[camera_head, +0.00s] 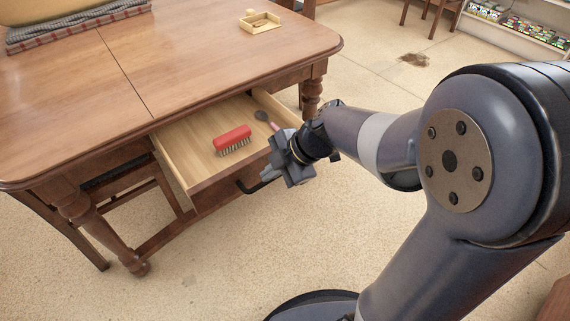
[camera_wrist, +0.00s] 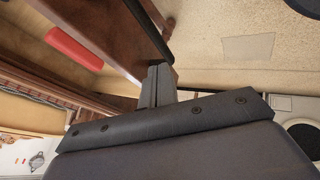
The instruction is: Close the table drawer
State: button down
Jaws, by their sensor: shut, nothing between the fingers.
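The table (camera_head: 70,85) is brown wood, and its drawer (camera_head: 192,140) is pulled out toward me. A red brush (camera_head: 232,138) lies in the drawer; it also shows in the wrist view (camera_wrist: 75,47). A dark spoon-like tool (camera_head: 262,116) with a pinkish handle lies beside it, partly hidden by my gripper. A dark curved handle (camera_head: 250,187) is on the drawer front. My gripper (camera_head: 287,168) is shut and empty at the right part of the drawer front. In the wrist view the fingers (camera_wrist: 160,80) are close to the drawer's front board (camera_wrist: 128,28); contact is unclear.
A small yellow tray (camera_head: 260,23) sits on the tabletop's far edge. A chair (camera_head: 125,175) is under the table at the left. A shelf with small items (camera_head: 515,25) stands at the back right. The carpet in front is clear.

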aim_at(249, 170)
jog(key=shift+w+a, duration=0.6)
jog(key=shift+w, duration=0.25)
jog(key=shift+w+a, duration=0.6)
jog(key=shift+w, duration=0.25)
jog(key=shift+w+f, duration=0.1)
